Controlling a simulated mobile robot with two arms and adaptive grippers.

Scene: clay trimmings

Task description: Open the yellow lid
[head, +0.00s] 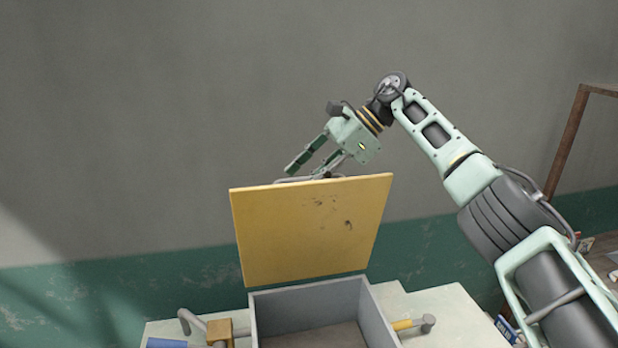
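The yellow lid (308,232) stands upright at the back of a grey box (320,305), with dark smudges on its face. The box is open at the top and its brown floor shows. My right gripper (308,168) is just above and behind the lid's top edge. Its fingers point down to the left and are spread apart with nothing seen between them. The lower finger is near the top edge; I cannot tell whether it touches. A curved grey part behind the edge is partly hidden. My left gripper is out of view.
The box stands on a pale table (447,303). A blue-handled tool (168,343), a curved grey pipe with a brownish block (219,330) and a yellow-handled hammer (412,324) lie around it. A brown shelf frame (566,140) stands at right, a wall behind.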

